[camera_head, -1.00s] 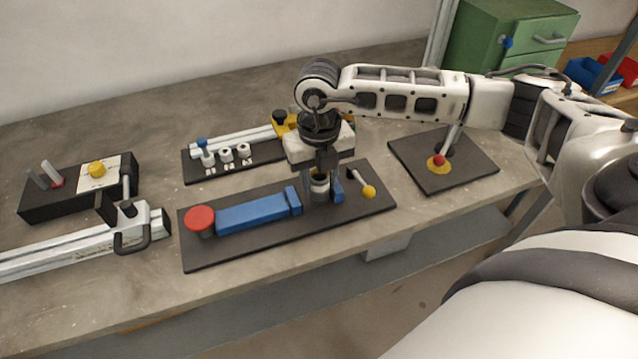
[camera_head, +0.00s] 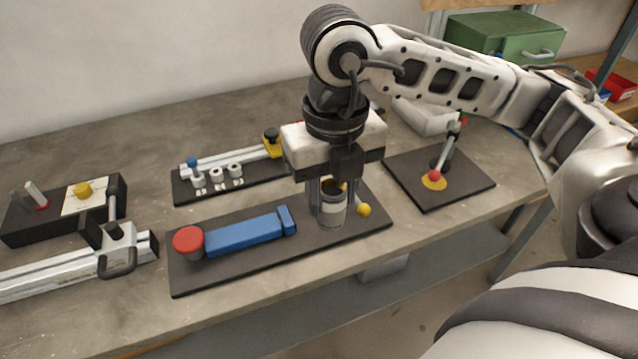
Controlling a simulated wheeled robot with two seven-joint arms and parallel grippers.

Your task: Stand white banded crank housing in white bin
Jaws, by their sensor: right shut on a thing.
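The white banded crank housing (camera_head: 332,211) is a dark grey cylinder with a pale band round it. My right gripper (camera_head: 331,192) points down and is shut on its upper part, holding it upright. The housing appears raised in front of the right end of a blue clamp (camera_head: 245,232) on a dark plate; the gap beneath it is hard to judge. A whitish box-like thing (camera_head: 424,117) behind my right arm may be the white bin; the arm hides part of it and its inside does not show. My left gripper is out of view.
A red knob (camera_head: 187,240) and a yellow ball knob (camera_head: 364,210) stand on the clamp plate. A lever with a red ball (camera_head: 434,175) stands on a dark plate to the right. Behind the clamp is a rack with white pegs (camera_head: 217,177). A rail fixture (camera_head: 75,265) lies left.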

